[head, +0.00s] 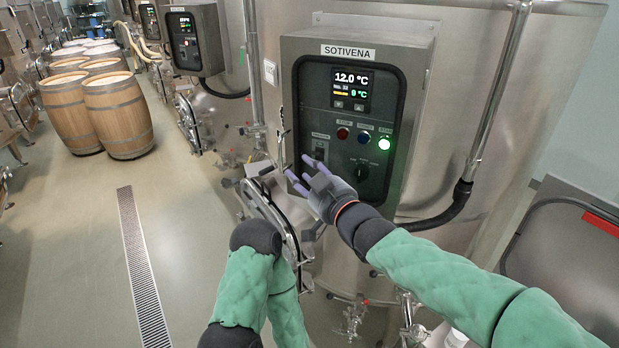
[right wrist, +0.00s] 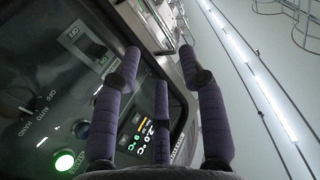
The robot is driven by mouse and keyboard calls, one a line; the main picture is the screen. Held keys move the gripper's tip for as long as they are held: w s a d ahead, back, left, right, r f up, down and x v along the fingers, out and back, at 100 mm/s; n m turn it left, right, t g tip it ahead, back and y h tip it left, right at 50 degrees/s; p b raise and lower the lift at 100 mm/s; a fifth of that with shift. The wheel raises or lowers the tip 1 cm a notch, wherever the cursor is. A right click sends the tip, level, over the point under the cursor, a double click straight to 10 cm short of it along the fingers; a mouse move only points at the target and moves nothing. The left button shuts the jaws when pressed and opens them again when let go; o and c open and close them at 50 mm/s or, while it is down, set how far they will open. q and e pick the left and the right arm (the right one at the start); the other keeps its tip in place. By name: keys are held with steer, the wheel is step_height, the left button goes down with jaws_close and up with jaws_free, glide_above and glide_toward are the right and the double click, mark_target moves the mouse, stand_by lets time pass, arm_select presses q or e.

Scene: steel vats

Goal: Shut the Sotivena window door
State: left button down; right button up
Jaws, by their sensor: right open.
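The Sotivena control box (head: 418,75) is a grey steel cabinet on the vat, with its name plate above a dark, rounded window frame (head: 399,100). Inside the frame are a lit display, buttons and a knob. I cannot make out a separate window door swung clear of the box, nor whether it is ajar. My right gripper (head: 304,168) has its purple fingers spread and empty, at the lower left of the box front. The right wrist view shows the fingers (right wrist: 160,85) spread before the tilted panel (right wrist: 70,90); contact is unclear. My left gripper is out of view.
A round vat hatch (head: 268,210) with metal fittings stands below and left of the box. A thin pipe and a black cable (head: 437,222) run at its right. Wooden barrels (head: 118,115) stand far left. The floor around the drain grate (head: 143,270) is clear.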

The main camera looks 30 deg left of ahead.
steer(key=shift+v, duration=1)
